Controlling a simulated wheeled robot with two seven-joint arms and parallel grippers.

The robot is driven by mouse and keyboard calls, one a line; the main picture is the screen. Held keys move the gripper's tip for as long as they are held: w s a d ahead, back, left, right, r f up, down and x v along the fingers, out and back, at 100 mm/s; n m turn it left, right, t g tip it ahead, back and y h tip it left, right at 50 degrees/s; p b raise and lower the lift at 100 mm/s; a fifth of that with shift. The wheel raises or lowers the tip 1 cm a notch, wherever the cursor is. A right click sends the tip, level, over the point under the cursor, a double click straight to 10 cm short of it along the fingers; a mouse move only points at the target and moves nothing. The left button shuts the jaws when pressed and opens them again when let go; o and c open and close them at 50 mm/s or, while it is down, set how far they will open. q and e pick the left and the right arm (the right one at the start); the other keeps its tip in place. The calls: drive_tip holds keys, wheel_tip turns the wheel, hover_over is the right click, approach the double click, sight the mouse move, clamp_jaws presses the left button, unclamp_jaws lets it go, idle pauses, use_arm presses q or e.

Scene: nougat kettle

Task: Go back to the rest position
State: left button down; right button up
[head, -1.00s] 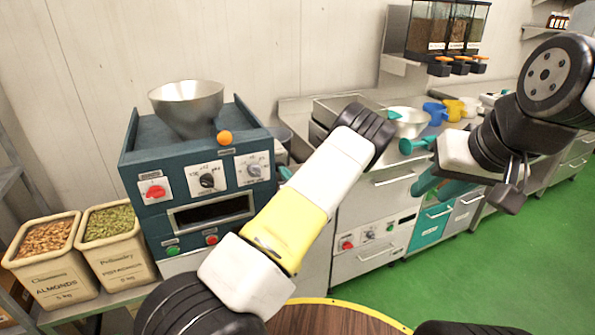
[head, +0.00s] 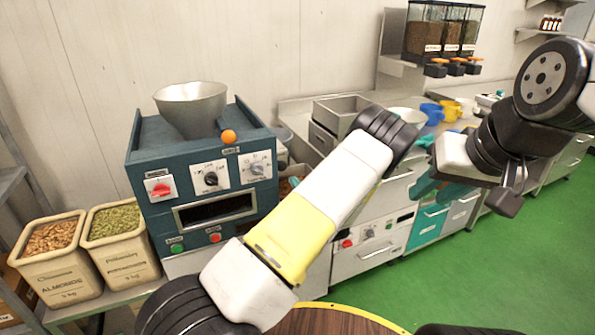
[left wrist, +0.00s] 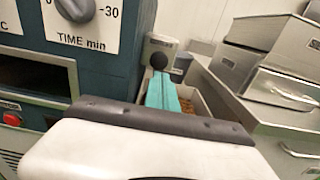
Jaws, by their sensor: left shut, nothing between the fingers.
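In the left wrist view my left gripper (left wrist: 162,92) shows as teal fingers closed together with nothing between them. It is beside the right side of the blue oven-like machine (left wrist: 110,75), over or in front of a bin with brown contents (left wrist: 195,104); which, I cannot tell. In the head view my left forearm crosses the middle, and the left fingers are not clearly visible. My right gripper (head: 428,180), teal with a white palm, hangs in front of the steel counter at the right; its finger gap is unclear.
The blue machine (head: 145,160) carries a steel bowl (head: 190,100) and an orange knob. Almond (head: 60,275) and pistachio (head: 122,255) bins stand at left. The steel counter (head: 300,110) holds blue (head: 432,113) and yellow (head: 452,110) jugs. Green floor (head: 530,250) is open at right.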

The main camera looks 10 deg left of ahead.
use_arm(q)
drive_tip(key=v, duration=0.5)
drive_tip(key=s+a+r+n+g, duration=0.6)
drive_tip(key=s+a+n+g, duration=0.1)
drive_tip(key=s+n, duration=0.2)
drive_tip(key=s+a+r+n+g, duration=0.6)
drive_tip(key=s+r+n+g, duration=0.1)
drive_tip(key=s+n, duration=0.25)
drive_tip(key=s+d+r+n+t+h, duration=0.5)
drive_tip(key=s+d+r+n+h, duration=0.5)
drive_tip(key=s+r, duration=0.4)
drive_tip(key=shift+s+d+h, duration=0.7)
drive_tip(key=shift+h, duration=0.4)
